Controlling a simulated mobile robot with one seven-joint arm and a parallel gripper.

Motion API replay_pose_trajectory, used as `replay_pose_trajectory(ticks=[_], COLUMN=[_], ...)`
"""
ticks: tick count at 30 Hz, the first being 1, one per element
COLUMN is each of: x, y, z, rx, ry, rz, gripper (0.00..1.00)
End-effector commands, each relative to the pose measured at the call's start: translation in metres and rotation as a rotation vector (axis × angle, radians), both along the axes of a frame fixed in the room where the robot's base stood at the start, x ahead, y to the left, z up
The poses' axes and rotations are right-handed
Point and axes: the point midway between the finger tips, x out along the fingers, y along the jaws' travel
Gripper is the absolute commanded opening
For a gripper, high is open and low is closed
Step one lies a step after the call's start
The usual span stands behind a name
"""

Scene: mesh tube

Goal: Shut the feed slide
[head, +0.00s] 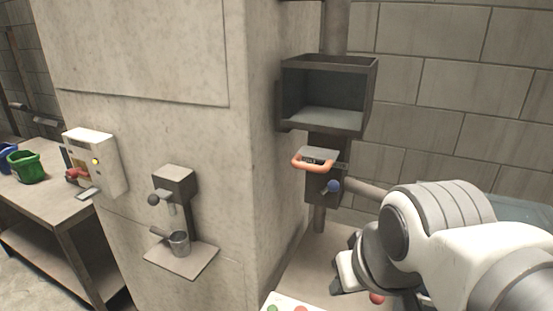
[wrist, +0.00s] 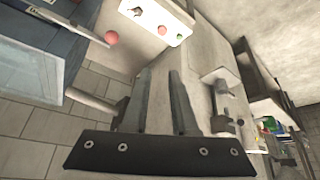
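The feed slide (head: 320,153) is a flat grey plate with an orange loop handle (head: 312,165). It sticks out at the front just below the dark open-fronted hopper box (head: 326,118) in the head view. How far the slide is drawn out is hard to tell. My gripper (head: 344,264) is below and to the right of the handle, apart from it. In the wrist view my gripper (wrist: 163,75) has its two fingers spread with nothing between them. The slide is not recognisable in the wrist view.
A blue-knobbed part (head: 334,186) and a pipe sit under the slide. A button panel (wrist: 156,20) and red ball (wrist: 112,37) are near my gripper. A bench with bins stands far left.

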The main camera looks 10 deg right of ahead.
Motion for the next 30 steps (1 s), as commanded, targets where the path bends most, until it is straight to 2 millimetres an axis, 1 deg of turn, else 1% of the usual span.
replay_pose_trajectory(ticks=[1, 3, 4, 17, 24, 30], x=[0.003, 0.008, 0.012, 0.068, 0.102, 0.127], y=[0.001, 0.002, 0.003, 0.021, 0.038, 0.054], z=[0.005, 0.013, 0.017, 0.086, 0.12, 0.143], rx=[-0.024, -0.08, -0.112, -0.637, -0.901, -1.085], ry=[0.004, 0.013, 0.018, 0.125, 0.202, 0.271], rz=[0.041, 0.134, 0.185, 1.11, 1.634, 2.037], gripper=[0.15, 0.03, 0.0, 0.0, 0.0, 0.0])
